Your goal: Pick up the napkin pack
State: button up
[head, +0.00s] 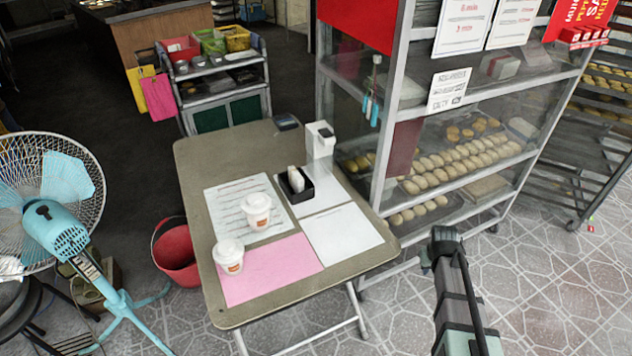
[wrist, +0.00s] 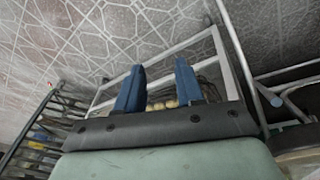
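A small pale pack (head: 296,179), which looks like the napkin pack, stands in a black holder (head: 304,193) on the folding table (head: 196,158). A white dispenser-like box (head: 320,141) stands behind it. My gripper (wrist: 160,68) shows in the wrist view with two blue fingers spread apart and nothing between them. It is over the floor by the bread rack, away from the table top. In the head view my arm is right of the table, and the fingers cannot be made out. The wrist view does not show the pack.
Two lidded white cups (head: 257,211) (head: 228,256) stand left of the holder, among flat paper sheets (head: 342,236). A small dark item (head: 286,122) lies at the far edge. The glazed bread rack (head: 388,150) adjoins the table's right side. A fan (head: 62,222) and red bucket (head: 176,256) stand left.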

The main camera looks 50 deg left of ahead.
jog(key=w+a+r+n+t+y, duration=0.1)
jog(key=a+r+n, duration=0.1)
jog(key=a+r, duration=0.85)
jog(key=n+g+y, duration=0.3)
jog(key=n, duration=0.1)
send_near(295, 173)
jog(key=shift+s, duration=0.1)
jog(key=shift+a+f, duration=0.15)
jog(key=x, duration=0.7)
jog(key=shift+f, duration=0.2)
jog(key=shift+w+d+x, duration=0.15)
jog(key=shift+x, duration=1.35)
jog(key=shift+w+d+x, duration=0.1)
jog(key=shift+d+x, duration=0.05)
jog(key=shift+x, duration=1.35)
jog(key=shift+f, duration=0.1)
